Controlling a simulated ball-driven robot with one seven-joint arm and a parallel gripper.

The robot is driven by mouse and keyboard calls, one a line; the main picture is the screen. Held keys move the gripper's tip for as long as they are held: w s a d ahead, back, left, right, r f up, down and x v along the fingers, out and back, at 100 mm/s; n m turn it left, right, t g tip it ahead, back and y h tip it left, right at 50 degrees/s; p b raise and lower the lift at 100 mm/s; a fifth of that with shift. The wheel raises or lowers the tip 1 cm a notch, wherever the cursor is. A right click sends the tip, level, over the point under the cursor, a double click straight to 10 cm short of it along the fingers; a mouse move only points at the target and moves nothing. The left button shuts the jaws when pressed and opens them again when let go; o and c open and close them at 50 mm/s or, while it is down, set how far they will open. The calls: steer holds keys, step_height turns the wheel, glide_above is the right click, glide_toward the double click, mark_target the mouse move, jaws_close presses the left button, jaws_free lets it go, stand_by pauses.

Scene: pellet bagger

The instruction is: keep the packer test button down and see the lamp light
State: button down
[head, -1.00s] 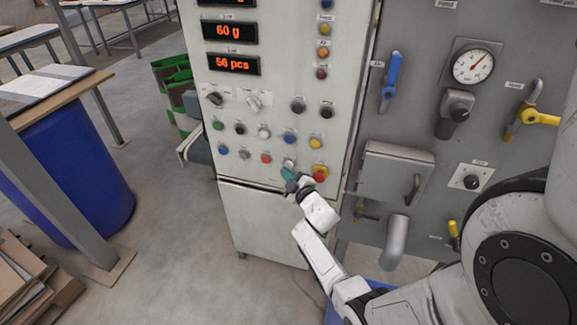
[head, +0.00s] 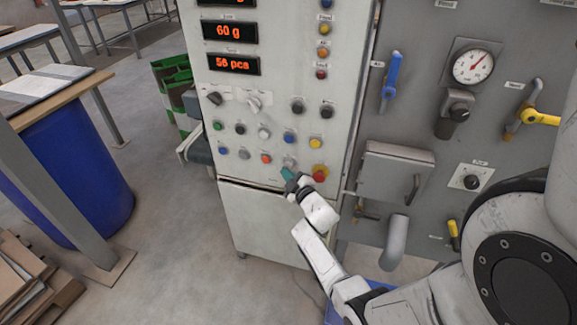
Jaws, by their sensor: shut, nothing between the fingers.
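The control panel (head: 265,120) is a white cabinet front with rows of coloured buttons. My gripper (head: 288,174) is shut and empty, with its teal fingertips at the bottom button row, between the orange button (head: 266,158) and the red button on a yellow base (head: 319,172). A pale button (head: 289,162) shows just above the fingertips, partly hidden. I cannot tell whether they touch or press it. The labels are too small to read, so the packer test button cannot be told by name. A column of small coloured lamps (head: 323,53) sits at the upper right; none clearly looks lit.
Red displays (head: 233,64) glow above the buttons. To the right stands a grey panel with a gauge (head: 473,66), a blue lever (head: 391,75), yellow-handled valves (head: 540,117) and a box (head: 397,172). A blue barrel (head: 75,180) and table stand left. The floor before the cabinet is clear.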

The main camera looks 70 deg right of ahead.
steer(key=shift+d, duration=0.15)
steer(key=shift+d, duration=0.25)
steer(key=shift+d, duration=0.5)
stand_by(2.4)
steer(key=shift+a, duration=0.2)
stand_by(0.3)
steer(key=shift+a, duration=0.75)
steer(key=shift+a, duration=0.1)
steer(key=shift+s+a+b, duration=0.2)
steer(key=shift+a+b, duration=0.95)
steer(key=shift+a, duration=1.25)
